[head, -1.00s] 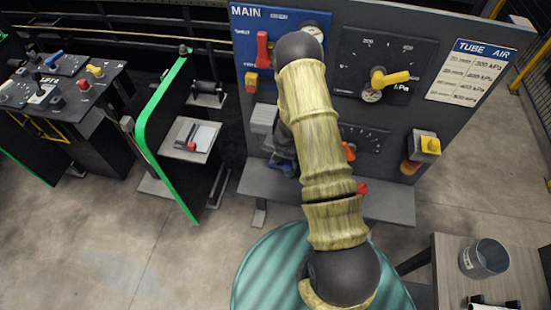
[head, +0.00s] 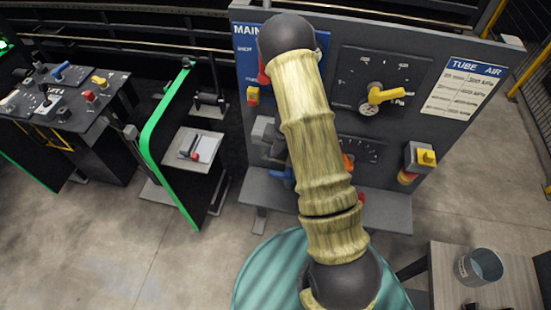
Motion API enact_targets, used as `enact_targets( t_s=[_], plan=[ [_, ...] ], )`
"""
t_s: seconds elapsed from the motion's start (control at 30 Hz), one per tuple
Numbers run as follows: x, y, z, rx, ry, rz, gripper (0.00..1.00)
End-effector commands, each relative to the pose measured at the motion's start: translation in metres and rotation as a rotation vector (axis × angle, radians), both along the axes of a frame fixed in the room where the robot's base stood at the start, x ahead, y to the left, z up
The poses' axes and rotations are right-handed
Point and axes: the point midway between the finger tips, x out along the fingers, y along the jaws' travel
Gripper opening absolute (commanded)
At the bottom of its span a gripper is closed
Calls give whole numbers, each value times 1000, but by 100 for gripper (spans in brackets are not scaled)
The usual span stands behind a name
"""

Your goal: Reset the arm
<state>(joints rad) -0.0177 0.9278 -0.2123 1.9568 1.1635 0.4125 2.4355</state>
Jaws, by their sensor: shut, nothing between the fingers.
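My arm, with a pale yellow-green ribbed cover and dark round joints, rises through the middle of the head view. Its upper joint overlaps the top left of the grey control panel (head: 455,50). The part of my arm beyond that joint is mostly hidden behind the upper arm. My gripper cannot be made out, so its fingers are not visible. A yellow knob (head: 388,95) on a dial stands clear to the right of my arm. A red lever (head: 263,72) is partly covered by my arm.
A grey ledge (head: 384,212) juts out below the panel. At left are a green-edged partition (head: 146,140) and a control desk (head: 105,103). A metal bucket (head: 480,267) stands on a table (head: 441,262) at lower right. Open floor (head: 475,200) lies right of the panel.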

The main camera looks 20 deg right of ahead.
Motion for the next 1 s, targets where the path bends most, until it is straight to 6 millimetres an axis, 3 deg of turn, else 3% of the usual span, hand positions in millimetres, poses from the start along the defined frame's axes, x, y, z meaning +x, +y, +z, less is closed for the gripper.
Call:
enact_targets(
  t_s=[0.2,0.77,1.0],
  plan=[
    [0,1,20,0,1,0,0],
    [0,0,22,0,0,5,0],
    [-9,5,37,-23,-41,224,0]
  ],
)
